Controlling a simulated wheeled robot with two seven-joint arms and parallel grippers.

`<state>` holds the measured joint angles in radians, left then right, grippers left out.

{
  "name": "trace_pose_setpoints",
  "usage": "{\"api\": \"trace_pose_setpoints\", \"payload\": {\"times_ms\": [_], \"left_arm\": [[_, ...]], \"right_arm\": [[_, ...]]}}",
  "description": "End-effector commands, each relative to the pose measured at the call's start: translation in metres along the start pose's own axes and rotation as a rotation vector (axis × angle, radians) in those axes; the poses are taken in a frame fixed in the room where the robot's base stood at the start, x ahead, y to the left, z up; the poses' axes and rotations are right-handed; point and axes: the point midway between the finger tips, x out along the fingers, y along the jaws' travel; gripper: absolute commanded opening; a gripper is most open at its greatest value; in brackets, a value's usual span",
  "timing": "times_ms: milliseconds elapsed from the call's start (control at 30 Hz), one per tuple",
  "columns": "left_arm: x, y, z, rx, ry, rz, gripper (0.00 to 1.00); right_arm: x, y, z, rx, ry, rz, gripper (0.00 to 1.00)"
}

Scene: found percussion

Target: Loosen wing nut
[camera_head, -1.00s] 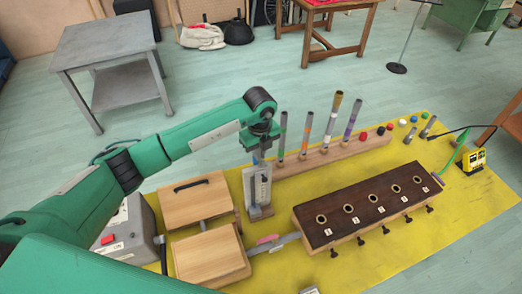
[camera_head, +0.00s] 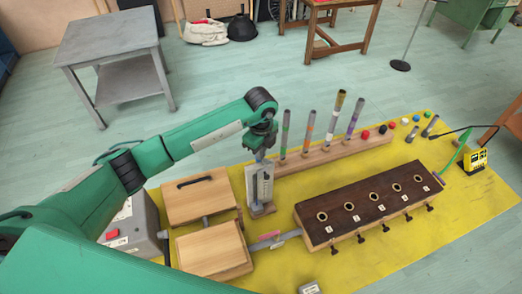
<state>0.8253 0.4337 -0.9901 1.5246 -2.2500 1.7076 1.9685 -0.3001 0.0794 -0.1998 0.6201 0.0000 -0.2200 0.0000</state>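My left gripper (camera_head: 261,153) points down at the top of an upright grey metal plate with a scale (camera_head: 252,186). The plate stands on a small wooden foot (camera_head: 262,210) beside two wooden boxes. The gripper's fingers are small and partly hidden, so I cannot see whether they are open or shut. A wing nut cannot be made out there. Several dark screw-like knobs (camera_head: 383,226) stick out of the front of a dark-topped wooden block (camera_head: 370,203) with numbered holes. My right gripper is not in view.
Wooden boxes (camera_head: 200,196) and a grey switch box with a red button (camera_head: 128,230) stand at the left. Behind, a wooden rack (camera_head: 330,152) holds several upright coloured tubes (camera_head: 332,120). A yellow mat (camera_head: 430,240) has free room at the front right.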

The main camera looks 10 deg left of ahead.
Motion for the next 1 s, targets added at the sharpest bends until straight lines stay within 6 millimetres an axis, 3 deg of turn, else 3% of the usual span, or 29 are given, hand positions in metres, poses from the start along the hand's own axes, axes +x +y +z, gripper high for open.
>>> {"api": "trace_pose_setpoints", "payload": {"times_ms": [333,767,1000], "left_arm": [[-0.004,0.005,-0.001,-0.304,0.001,-0.003,0.00],[-0.003,0.006,-0.001,-0.369,0.001,-0.004,0.00],[-0.005,0.011,-0.003,-0.611,0.001,-0.002,0.00]], "right_arm": [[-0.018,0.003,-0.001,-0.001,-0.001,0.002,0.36],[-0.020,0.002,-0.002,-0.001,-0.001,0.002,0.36],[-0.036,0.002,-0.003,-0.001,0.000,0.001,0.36]]}}
